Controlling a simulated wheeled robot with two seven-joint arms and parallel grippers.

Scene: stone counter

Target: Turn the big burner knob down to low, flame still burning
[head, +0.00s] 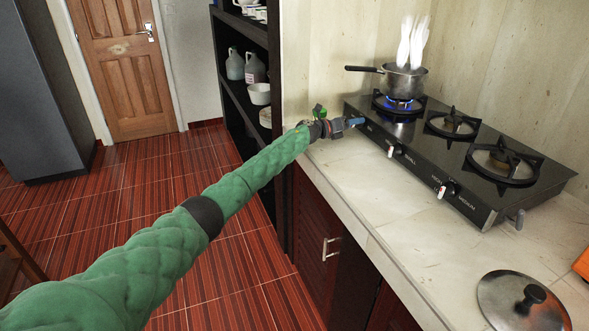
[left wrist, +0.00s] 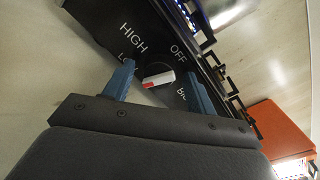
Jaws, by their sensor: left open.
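The big burner knob (left wrist: 158,80) shows in the left wrist view as a dark round dial with a white bar, red at its left end. The red end points left and slightly down; HIGH, OFF and a partly covered LOW are printed around it. My left gripper (left wrist: 159,70) is open, with one blue finger on each side of the knob; contact cannot be told. In the head view the left gripper (head: 356,122) is at the stove's left front corner and hides this knob. A blue flame (head: 399,103) burns under the pot (head: 404,82). My right gripper is out of view.
The black stove (head: 420,160) has two more front knobs, small (head: 394,151) and medium (head: 446,190). The steaming pot's handle (head: 362,69) points left. A lid (head: 520,301) lies on the counter (head: 400,236) at lower right. Counter space before the stove is clear.

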